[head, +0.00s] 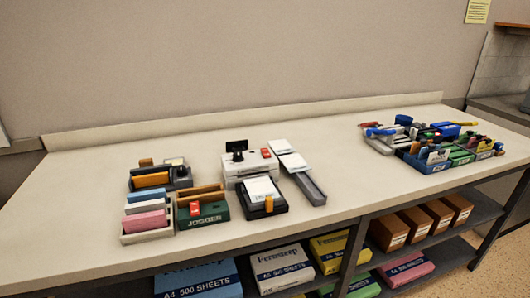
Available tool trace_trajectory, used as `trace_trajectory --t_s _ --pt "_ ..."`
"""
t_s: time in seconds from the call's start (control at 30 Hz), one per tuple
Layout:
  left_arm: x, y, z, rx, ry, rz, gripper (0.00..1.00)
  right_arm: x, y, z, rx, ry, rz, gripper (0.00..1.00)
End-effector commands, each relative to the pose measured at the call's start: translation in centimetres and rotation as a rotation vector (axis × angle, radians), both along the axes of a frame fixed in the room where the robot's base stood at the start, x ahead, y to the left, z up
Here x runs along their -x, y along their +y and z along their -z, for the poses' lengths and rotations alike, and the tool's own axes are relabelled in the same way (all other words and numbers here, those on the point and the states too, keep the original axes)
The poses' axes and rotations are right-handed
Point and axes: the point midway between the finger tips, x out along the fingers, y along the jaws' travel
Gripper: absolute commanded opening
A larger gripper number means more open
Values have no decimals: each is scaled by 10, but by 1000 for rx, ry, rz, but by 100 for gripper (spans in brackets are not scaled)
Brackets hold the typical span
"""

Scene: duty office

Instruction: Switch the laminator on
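A white box-shaped machine (235,168) stands near the middle of the long worktop. It looks like the laminator, but I cannot be sure at this size. A small red part (266,153) shows on its top right, perhaps a switch; I cannot tell its position. A black upright piece (237,147) stands on its top left. A black device with a white sheet (262,189) and an orange part sits directly in front of it and hides some of its front. Neither of my grippers is in view.
A long grey tray with white cards (289,161) stands close right of the machine. A green box (204,212) and a holder of coloured pads (147,222) stand left. Blue bins (428,164) crowd the right end. The worktop (345,180) between is clear.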

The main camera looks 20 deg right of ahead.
Motion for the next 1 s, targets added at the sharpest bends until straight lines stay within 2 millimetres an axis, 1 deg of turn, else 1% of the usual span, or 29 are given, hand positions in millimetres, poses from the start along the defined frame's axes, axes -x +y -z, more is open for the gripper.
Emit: trace_trajectory --t_s 0.03,0.07,0.4,0.47,1.0 --pt "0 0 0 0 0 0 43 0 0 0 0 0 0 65" --pt "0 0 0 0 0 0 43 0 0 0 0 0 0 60" --pt "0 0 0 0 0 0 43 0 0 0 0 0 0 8" --pt "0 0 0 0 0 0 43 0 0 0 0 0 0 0" --pt "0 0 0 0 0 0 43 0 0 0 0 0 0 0"
